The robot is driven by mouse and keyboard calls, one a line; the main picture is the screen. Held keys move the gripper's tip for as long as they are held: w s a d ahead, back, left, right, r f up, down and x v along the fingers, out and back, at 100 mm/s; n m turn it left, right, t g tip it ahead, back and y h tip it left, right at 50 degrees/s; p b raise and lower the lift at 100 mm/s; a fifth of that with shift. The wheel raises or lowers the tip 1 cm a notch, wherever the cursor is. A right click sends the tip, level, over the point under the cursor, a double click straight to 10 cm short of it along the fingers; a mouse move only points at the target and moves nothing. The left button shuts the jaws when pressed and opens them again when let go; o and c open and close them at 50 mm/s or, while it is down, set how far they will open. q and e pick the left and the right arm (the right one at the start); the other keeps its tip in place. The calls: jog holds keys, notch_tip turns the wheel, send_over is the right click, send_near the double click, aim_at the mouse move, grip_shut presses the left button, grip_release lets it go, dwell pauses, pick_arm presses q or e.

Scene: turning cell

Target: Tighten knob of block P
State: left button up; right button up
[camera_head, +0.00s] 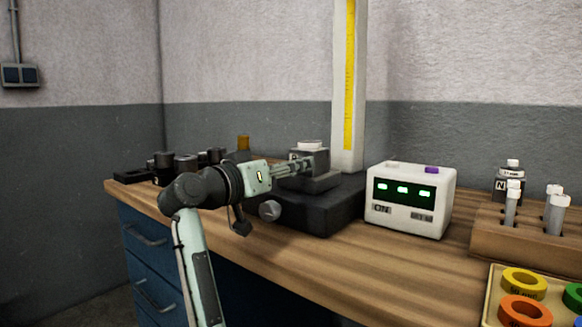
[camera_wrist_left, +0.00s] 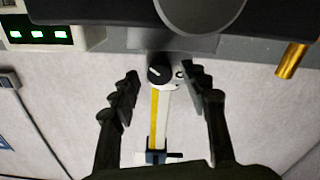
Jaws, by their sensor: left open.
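Block P (camera_head: 295,155) is a small dark block with a letter label. My right gripper is not in view.
A white column with a yellow scale (camera_head: 350,75) rises behind the block. A white display box (camera_head: 410,199) stands right of the base. A wooden rack (camera_head: 500,237) with vials and a tray of coloured rings are farther right. Dark parts (camera_head: 164,167) stand left.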

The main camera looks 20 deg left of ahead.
pick_arm(q)
jog(key=shift+c, duration=0.3)
grip_shut()
